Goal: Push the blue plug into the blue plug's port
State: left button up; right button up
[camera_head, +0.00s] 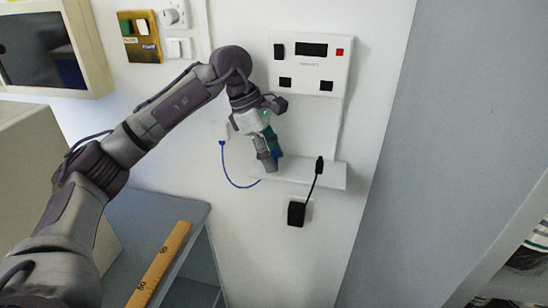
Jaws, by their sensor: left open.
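My left gripper (268,162) is open and points down at the small white shelf (325,178). A blue cable (230,178) hangs from a white wall box (220,131) and curves to the shelf's front left edge, beside the gripper. A small patch of blue (275,154) shows at the fingers; it may be the blue plug, mostly hidden, and I cannot tell if the fingers touch it. Above is a white panel (310,68) with dark openings, among them a lower left one (285,83) and a lower right one (326,86). I cannot tell which is the blue plug's port.
A black plug (319,165) stands on the shelf, its cable running to a black adapter (296,214) below. A yellow switch plate (140,37) and white sockets are at upper left. A wooden ruler (160,262) lies on a grey surface at lower left. A grey wall bounds the right.

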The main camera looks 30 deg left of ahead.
pick_arm(q)
grip_shut()
dwell(0.4)
jog(key=shift+r, duration=0.3)
